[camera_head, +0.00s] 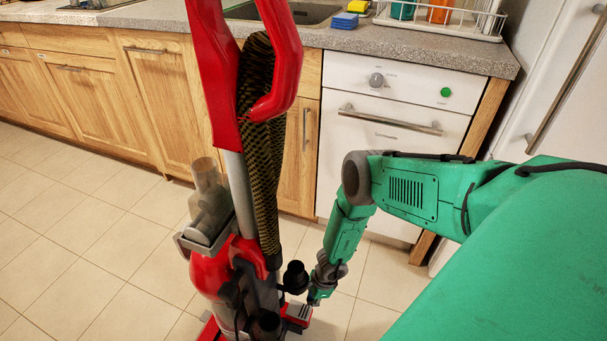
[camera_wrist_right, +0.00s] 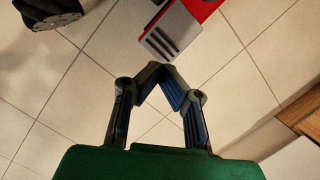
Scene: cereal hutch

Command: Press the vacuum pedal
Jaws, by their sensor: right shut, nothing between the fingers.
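A red and grey upright vacuum (camera_head: 232,275) with a red handle and a striped dark hose stands on the tiled floor. Its pedal (camera_head: 298,312) is a small grey piece at the right side of the red base. The wrist view shows the pedal (camera_wrist_right: 174,32) as a ridged grey plate on the red base. My right gripper (camera_head: 314,302) is low beside the pedal in the head view. In the wrist view its fingertips (camera_wrist_right: 157,70) meet, just short of the pedal's near edge, with nothing between them. I cannot tell whether they touch it. My left gripper is not in view.
A white dishwasher (camera_head: 385,150) and wooden cabinets (camera_head: 150,105) stand behind under a grey counter (camera_head: 420,48). A white fridge (camera_head: 545,90) is at the right. A dark round part (camera_wrist_right: 50,10) shows at the wrist view's upper left. Floor left of the vacuum is clear.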

